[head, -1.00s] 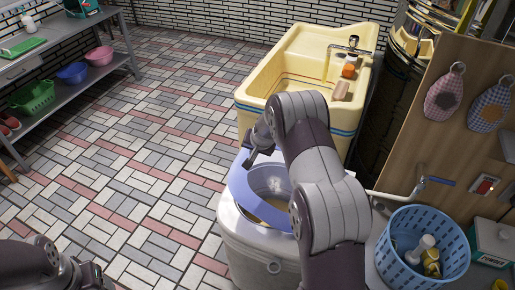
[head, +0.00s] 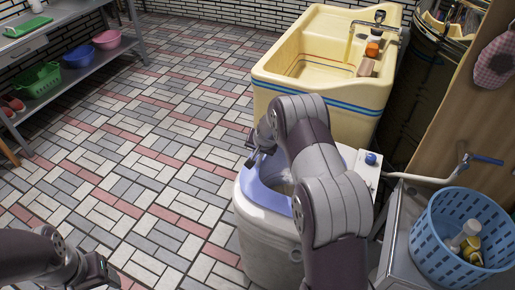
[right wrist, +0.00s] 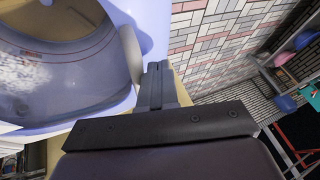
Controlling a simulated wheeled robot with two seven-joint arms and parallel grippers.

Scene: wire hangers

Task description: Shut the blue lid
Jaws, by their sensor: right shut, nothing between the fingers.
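A white washing machine (head: 262,235) with a blue top stands in the middle of the head view. Its round opening (head: 284,180) is uncovered; the right wrist view shows the blue rim (right wrist: 95,110) around it. I cannot clearly make out a separate lid; my right arm covers much of the top. My right gripper (head: 251,160) is shut and empty at the far left edge of the blue top. In the right wrist view its fingers (right wrist: 158,85) are beside the blue rim; contact is unclear. My left gripper (head: 108,272) is low at the left, away from the machine.
A cream sink (head: 322,95) stands behind the machine. A blue basket (head: 455,240) with bottles sits on a grey surface at the right. A shelf with basins (head: 75,73) is at the far left. The tiled floor between is clear.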

